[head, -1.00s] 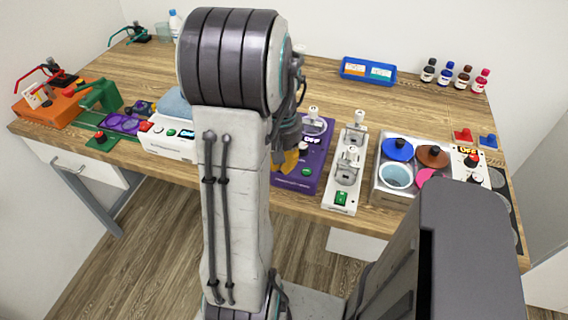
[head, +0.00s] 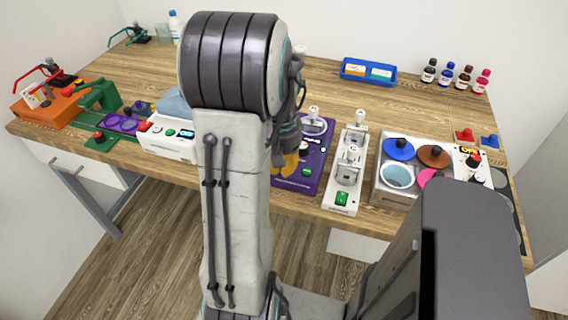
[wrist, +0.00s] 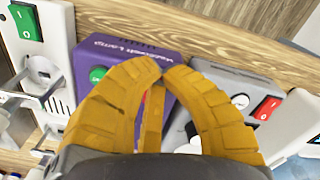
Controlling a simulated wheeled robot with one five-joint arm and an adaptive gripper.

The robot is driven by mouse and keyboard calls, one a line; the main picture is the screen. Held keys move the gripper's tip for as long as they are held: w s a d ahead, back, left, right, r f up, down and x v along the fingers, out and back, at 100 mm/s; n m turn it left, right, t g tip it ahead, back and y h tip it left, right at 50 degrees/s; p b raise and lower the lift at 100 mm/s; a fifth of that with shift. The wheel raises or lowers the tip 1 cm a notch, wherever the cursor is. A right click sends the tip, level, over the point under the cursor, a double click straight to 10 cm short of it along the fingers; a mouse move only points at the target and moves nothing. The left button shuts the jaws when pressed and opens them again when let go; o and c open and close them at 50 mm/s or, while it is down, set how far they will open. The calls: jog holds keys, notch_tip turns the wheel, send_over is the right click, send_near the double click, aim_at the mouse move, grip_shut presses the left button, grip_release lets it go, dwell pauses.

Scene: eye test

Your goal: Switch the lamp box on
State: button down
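The purple lamp box (head: 309,158) stands near the table's front edge, just right of my arm in the head view. A green button (head: 306,171) is on its front part. In the wrist view the purple box (wrist: 120,52) bears upside-down lettering ending in "Lamp", and its green button (wrist: 97,74) shows left of my fingers. My gripper (wrist: 164,66) has yellow fingers with their tips together and nothing visible between them. It hangs over the box's left side in the head view (head: 289,165), beside the button. The fingers hide part of the box; contact cannot be told.
A white device with a green switch (head: 342,198) stands close right of the purple box. In the wrist view, a grey box with a red switch (wrist: 267,108) is close on the other side. A metal tray with coloured lids (head: 397,150) stands further right. Bare wood lies behind.

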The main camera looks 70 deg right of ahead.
jog(key=shift+r, duration=0.1)
jog(key=shift+r+p, duration=2.85)
jog(key=shift+r, duration=0.6)
